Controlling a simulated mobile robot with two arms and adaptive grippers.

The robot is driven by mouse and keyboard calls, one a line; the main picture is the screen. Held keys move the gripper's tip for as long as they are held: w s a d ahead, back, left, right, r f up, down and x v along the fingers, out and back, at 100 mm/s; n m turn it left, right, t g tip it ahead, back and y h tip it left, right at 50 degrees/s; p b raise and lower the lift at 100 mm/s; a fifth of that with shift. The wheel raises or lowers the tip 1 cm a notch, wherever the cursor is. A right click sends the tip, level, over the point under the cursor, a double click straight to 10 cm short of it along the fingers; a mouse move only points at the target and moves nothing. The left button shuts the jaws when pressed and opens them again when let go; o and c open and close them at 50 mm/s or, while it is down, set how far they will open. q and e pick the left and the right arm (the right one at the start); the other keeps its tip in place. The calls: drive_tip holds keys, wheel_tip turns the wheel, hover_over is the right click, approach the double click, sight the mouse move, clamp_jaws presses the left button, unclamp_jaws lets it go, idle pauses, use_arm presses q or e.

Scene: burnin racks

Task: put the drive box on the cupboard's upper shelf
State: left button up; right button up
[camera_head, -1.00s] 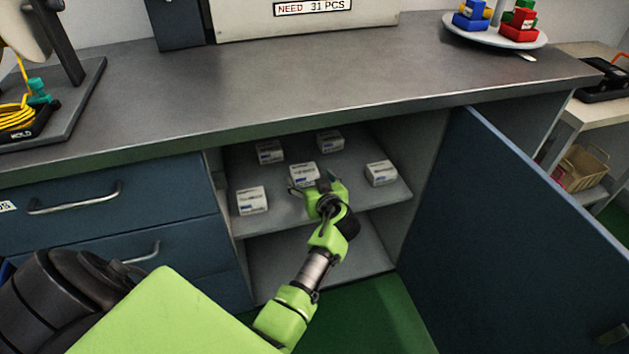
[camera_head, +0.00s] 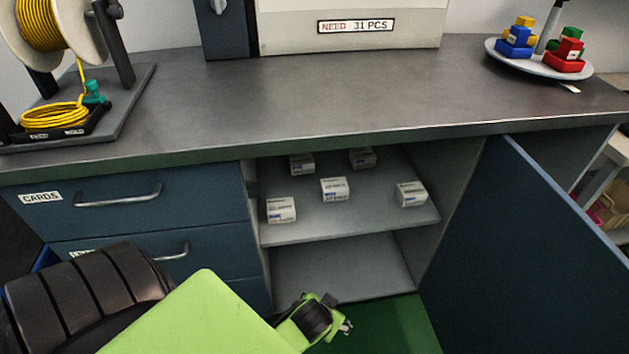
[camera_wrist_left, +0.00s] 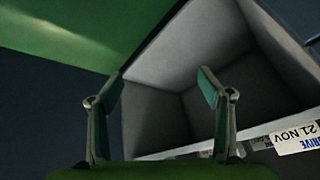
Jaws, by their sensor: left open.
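Several white drive boxes with printed labels sit on the cupboard's upper shelf (camera_head: 300,233). One box stands in the middle (camera_head: 334,190), others at front left (camera_head: 281,210), right (camera_head: 411,194) and along the back (camera_head: 301,164). My left gripper (camera_head: 346,326) is low in front of the cupboard, below the upper shelf and apart from the boxes. In the left wrist view its two fingers (camera_wrist_left: 162,90) are spread with nothing between them. A white label reading "DRIVE 21 NOV" (camera_wrist_left: 297,138) shows at the right edge there. My right gripper is not in view.
The cupboard's lower compartment (camera_head: 340,268) looks empty. Its blue door (camera_head: 540,250) stands open at the right. Drawers (camera_head: 120,205) are at the left. The worktop (camera_head: 300,95) above holds a yellow cable reel (camera_head: 47,25) and a plate with coloured blocks (camera_head: 540,65).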

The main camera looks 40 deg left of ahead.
use_arm(q)
drive_tip(key=s+d+f+m+g+h, duration=0.1)
drive_tip(key=s+d+f, duration=0.1)
drive_tip(key=s, duration=0.3)
drive_tip(key=s+d+f+m+g+h, duration=0.1)
drive_tip(key=s+d+f, duration=0.1)
drive_tip(key=s+f, duration=0.2)
drive_tip(key=shift+s+d+m+g, duration=0.35)
drive_tip(key=shift+s+m+g, duration=0.05)
drive_tip(key=shift+s, duration=0.6)
